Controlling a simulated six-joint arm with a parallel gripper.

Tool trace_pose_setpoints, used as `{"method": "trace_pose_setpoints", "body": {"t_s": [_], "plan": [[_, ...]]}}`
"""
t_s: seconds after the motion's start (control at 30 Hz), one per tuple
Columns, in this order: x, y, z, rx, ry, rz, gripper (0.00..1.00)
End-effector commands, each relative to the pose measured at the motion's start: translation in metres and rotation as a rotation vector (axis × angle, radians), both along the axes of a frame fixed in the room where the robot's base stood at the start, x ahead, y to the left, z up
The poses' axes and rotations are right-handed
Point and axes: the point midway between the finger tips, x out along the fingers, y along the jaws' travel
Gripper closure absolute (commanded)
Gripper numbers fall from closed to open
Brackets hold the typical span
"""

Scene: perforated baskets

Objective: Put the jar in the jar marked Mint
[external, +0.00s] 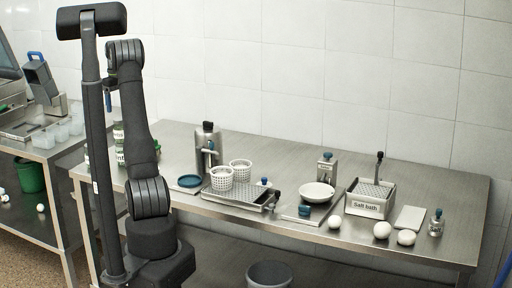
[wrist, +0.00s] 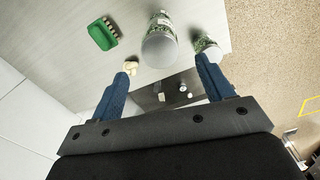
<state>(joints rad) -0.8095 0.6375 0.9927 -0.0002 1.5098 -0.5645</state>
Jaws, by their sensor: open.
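Jars with green and white labels stand at the left end of the steel table, partly hidden behind my arm in the external view. One jar (external: 119,157) shows a label ending that looks like "nt"; another (external: 118,133) stands behind it. In the wrist view one jar with a pale round end (wrist: 160,44) appears ahead between my fingers, and a second jar (wrist: 207,46) is beyond the right fingertip. Their labels are unreadable there.
A green brush (wrist: 102,33) and a small beige thing (wrist: 130,67) lie near the jars. On the table (external: 290,160) are white perforated baskets (external: 221,180), a tray (external: 238,197), a scale with a white bowl (external: 317,192), a salt bath (external: 368,208) and white round objects (external: 382,230).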

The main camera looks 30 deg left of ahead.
Motion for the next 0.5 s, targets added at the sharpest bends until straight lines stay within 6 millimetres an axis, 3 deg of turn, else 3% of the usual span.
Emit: {"method": "trace_pose_setpoints", "body": {"t_s": [0.2, 0.5], "plan": [[0.000, 0.000, 0.021, 0.000, 0.000, 0.000, 0.27], [0.000, 0.000, 0.024, -0.001, 0.001, 0.000, 0.27]]}}
